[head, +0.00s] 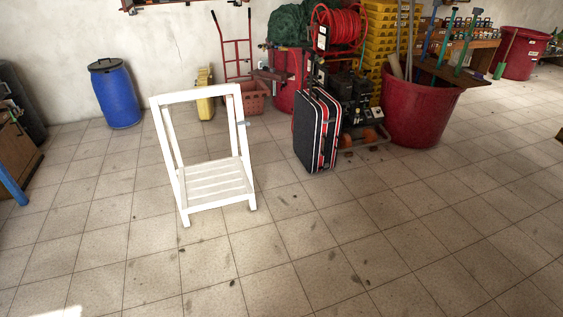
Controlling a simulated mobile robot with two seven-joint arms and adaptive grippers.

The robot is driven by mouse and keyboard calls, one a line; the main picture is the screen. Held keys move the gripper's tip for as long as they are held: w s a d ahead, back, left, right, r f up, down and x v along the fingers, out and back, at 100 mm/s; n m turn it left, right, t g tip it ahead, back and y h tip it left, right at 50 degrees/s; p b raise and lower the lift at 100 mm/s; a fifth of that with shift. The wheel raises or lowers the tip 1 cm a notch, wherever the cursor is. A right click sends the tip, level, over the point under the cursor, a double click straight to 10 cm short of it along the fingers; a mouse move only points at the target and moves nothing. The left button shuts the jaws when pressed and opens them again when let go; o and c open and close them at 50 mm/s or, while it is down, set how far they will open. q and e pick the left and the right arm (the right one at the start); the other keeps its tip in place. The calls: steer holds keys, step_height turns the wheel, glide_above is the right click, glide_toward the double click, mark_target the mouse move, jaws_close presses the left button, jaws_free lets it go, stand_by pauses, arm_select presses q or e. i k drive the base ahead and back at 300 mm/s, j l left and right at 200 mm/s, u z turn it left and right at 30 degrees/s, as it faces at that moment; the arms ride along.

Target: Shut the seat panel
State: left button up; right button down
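A white wooden frame piece (161,140), like a chair or stool, stands upright on the tiled floor at centre left in the head view. Its upper part is an open rectangle through which the wall and floor show. A white slatted panel (216,183) lies low between its legs, close to the floor. I cannot tell whether this slatted part is the seat panel or a lower shelf. No other panel on the frame can be clearly made out. Neither of my grippers is in view, and nothing touches the white piece.
A black suitcase (314,132) with red and white trim stands right of the frame. Behind are a blue barrel (117,96), a red hand truck (237,52) and a red hose reel (338,27). A large red tub (415,112) stands further right. The front floor is clear.

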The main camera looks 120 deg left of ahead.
mark_target(212, 185)
steer(key=u, duration=4.4)
steer(key=i+j+u, duration=0.15)
steer(key=i+j, duration=0.35)
steer(key=i, duration=0.2)
steer(key=i+j, duration=0.4)
steer(key=i, duration=0.2)
steer(key=i+j, duration=0.35)
steer(key=i, duration=0.2)
steer(key=i+j, duration=0.4)
steer(key=i, duration=0.2)
